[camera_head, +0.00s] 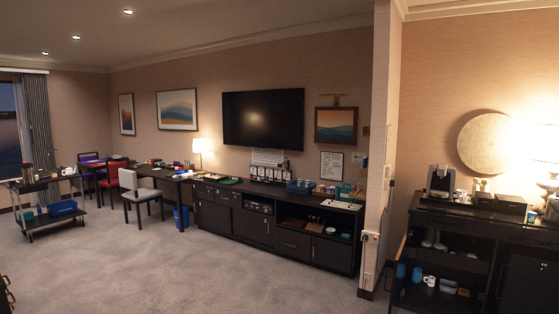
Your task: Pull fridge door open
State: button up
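My gripper is not in view. No fridge is plainly recognisable. At the right stands a dark minibar cabinet (465,226) with open shelves and a dark closed panel (525,285) at its lower right, cut off by the frame edge. I cannot tell whether this panel is the fridge door. A thin, light-brown edge (401,246) shows at the cabinet's left side, and I cannot tell if it is a door standing open. White cups (429,281) stand on a lower shelf.
A coffee machine (440,182) and a lit lamp (548,165) stand on the minibar. A wall end (378,150) divides it from a long sideboard (290,232). Chairs and a cart (45,205) are at left. Grey carpet (190,270) is open in the middle.

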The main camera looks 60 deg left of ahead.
aim_at(531, 284)
jog(key=u, duration=1.6)
jog(key=i+l+z, duration=0.4)
jog(key=i, duration=0.5)
jog(key=i+z, duration=0.45)
jog(key=i, duration=2.6)
jog(key=i+j+z, duration=0.1)
jog(key=i+z, duration=0.15)
jog(key=i, duration=0.35)
jog(key=i+j+z, duration=0.3)
jog(key=i, duration=0.3)
jog(key=l, duration=0.1)
